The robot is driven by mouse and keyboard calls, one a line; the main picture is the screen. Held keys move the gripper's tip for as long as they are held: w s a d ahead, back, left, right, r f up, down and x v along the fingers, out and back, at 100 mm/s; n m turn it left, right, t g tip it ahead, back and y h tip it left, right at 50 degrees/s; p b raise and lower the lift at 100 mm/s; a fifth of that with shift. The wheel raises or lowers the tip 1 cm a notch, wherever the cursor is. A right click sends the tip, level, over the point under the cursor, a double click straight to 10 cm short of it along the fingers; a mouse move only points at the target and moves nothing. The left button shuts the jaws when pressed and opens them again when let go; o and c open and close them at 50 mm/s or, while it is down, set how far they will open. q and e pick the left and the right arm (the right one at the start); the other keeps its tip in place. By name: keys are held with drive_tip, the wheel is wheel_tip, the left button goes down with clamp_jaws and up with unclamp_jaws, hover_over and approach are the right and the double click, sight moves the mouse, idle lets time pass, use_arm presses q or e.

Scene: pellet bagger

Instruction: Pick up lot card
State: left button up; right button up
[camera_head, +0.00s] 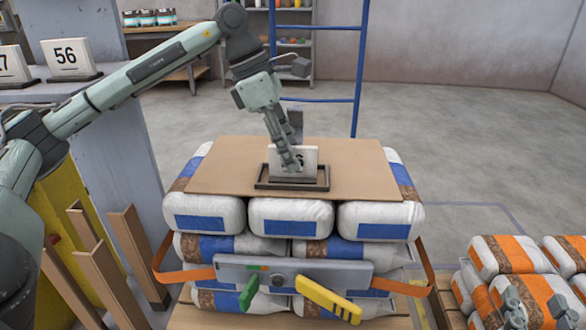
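A white lot card (307,158) with a partly hidden dark number stands in a dark tray (292,184) on a brown cardboard sheet. The sheet covers the top of a stack of white bags. My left gripper (293,150) reaches down at the card, with one finger across its front and the other showing above its top edge. Whether the fingers press on the card cannot be told. Another card, marked 56 (66,56), stands on the grey ledge at the left, with a card ending in 7 (12,66) beside it. My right gripper (535,302) is at the lower right, fingers apart and empty.
A grey bar with green and yellow handles (328,298) and an orange strap (428,266) sit at the stack's front. Wooden boards (138,250) stand at the left. Orange-and-white bags (505,254) are stacked at the right. A blue frame (359,75) stands behind.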

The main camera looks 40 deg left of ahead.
use_arm(q)
drive_tip(key=shift+w+d+f, duration=0.15)
drive_tip(key=shift+d+f, duration=0.05)
drive_tip(key=shift+f, duration=0.3)
clamp_jaws()
drive_tip(key=shift+r, duration=0.1)
